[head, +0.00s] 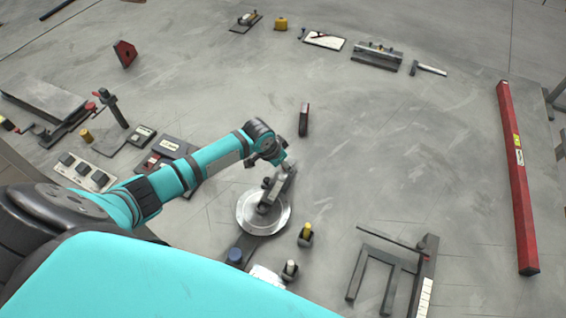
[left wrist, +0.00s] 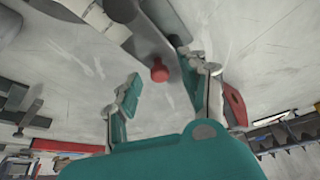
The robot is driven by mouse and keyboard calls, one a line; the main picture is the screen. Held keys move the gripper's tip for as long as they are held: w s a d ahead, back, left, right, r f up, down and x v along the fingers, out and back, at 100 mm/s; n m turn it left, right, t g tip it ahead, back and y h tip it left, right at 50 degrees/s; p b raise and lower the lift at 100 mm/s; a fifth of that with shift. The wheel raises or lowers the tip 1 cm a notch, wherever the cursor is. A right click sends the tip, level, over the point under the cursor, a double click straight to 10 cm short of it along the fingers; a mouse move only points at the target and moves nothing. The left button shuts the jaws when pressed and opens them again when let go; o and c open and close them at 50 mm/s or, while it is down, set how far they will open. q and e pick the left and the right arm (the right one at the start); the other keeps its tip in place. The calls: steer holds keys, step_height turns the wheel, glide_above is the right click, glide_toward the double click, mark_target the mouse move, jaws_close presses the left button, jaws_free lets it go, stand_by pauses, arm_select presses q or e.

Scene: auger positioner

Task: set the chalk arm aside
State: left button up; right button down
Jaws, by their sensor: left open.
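A grey upright arm (head: 283,184), which I take for the chalk arm, rises from a round metal disc (head: 246,214) in the middle of the head view. My left gripper (head: 279,160) is at its top, partly merged with it in the picture. In the left wrist view my left gripper (left wrist: 161,76) has its two fingers spread. A red knob (left wrist: 159,71) on a grey bar (left wrist: 158,42) shows between the fingers, and I see no clear grip on it. Whether a finger touches the bar is unclear. My right gripper is in neither view.
A dark fork-shaped frame (head: 388,275) and a long red beam (head: 516,175) lie farther right.

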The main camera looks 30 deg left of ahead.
arm_select(q)
steer(key=shift+f, duration=0.1)
steer(key=c, duration=0.6)
jaws_close()
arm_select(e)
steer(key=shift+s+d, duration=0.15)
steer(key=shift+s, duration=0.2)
